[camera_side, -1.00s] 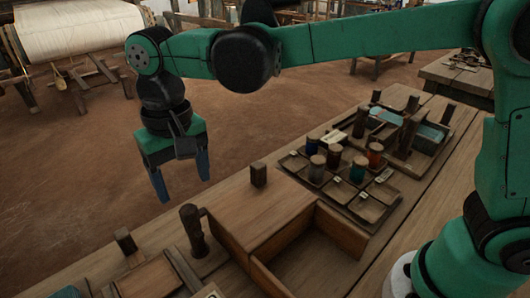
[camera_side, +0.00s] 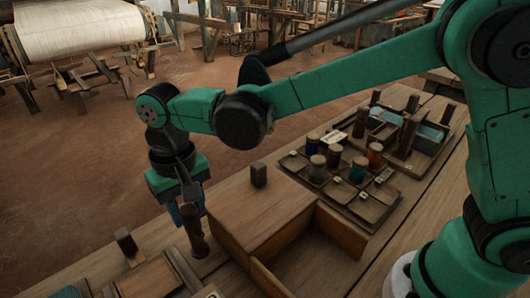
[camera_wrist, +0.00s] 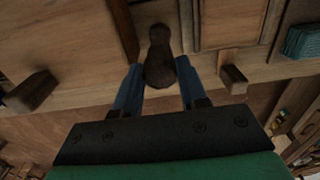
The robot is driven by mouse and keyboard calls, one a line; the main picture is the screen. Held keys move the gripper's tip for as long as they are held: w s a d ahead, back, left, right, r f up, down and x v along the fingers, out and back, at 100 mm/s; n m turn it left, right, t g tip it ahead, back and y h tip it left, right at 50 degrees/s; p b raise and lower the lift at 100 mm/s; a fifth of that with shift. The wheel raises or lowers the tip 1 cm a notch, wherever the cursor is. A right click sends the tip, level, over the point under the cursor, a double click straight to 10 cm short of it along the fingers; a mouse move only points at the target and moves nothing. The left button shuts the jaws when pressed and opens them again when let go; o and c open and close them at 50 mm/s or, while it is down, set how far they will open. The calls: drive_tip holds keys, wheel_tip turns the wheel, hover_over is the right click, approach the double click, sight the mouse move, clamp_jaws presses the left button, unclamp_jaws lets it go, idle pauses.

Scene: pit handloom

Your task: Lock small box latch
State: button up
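A dark turned wooden handle (camera_side: 196,236), which looks like the latch, stands upright at the left side of the wooden box (camera_side: 250,215). In the wrist view the handle (camera_wrist: 159,52) reaches in between my two blue fingers. My gripper (camera_side: 186,208) is low over it, fingers pointing down. In the wrist view my gripper (camera_wrist: 158,78) is open, with a finger on each side of the handle's rounded end and small gaps visible. The fingertips partly overlap the handle in the side view, so I cannot tell whether they touch it.
The box has a small upright block (camera_side: 259,175) at its back edge and an open compartment (camera_side: 312,262) at front right. A tray (camera_side: 345,205) with several spools lies to the right. A smaller framed piece (camera_side: 150,279) and a wooden block (camera_side: 126,242) stand to the left.

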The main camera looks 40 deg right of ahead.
clamp_jaws()
drive_tip(key=shift+n, duration=0.3)
drive_tip(key=n, duration=0.3)
drive_tip(key=shift+n, duration=0.3)
drive_tip(key=n, duration=0.3)
drive_tip(key=shift+n, duration=0.4)
drive_tip(key=n, duration=0.5)
drive_tip(key=shift+n, duration=2.4)
